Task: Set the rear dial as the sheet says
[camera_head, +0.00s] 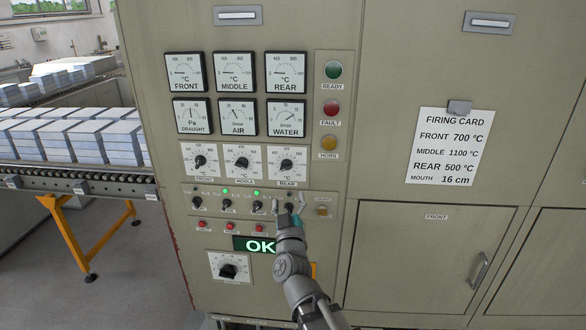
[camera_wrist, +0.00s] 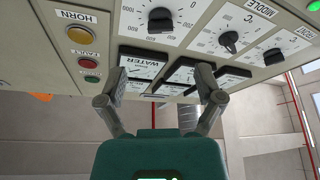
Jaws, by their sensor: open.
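The firing card (camera_head: 448,150) on the right door reads front 700 °C, middle 1100 °C, rear 500 °C, mouth 16 cm. The rear dial (camera_head: 287,165) is a black knob on a white scale plate, rightmost of three. Its pointer setting is too small to read. It also shows upside down at the top of the wrist view (camera_wrist: 160,20). My gripper (camera_head: 289,203) is open and empty, below the rear dial in the head view. In the wrist view my gripper (camera_wrist: 160,84) has its fingers spread apart, with the dial beyond them and not between them.
The middle dial (camera_head: 242,163) and front dial (camera_head: 200,161) are left of the rear dial. Gauges sit above; the horn lamp (camera_head: 329,143) is at the right. Small switches line the panel below the dials. A green OK display (camera_head: 258,245) and a lower dial (camera_head: 228,270) sit underneath.

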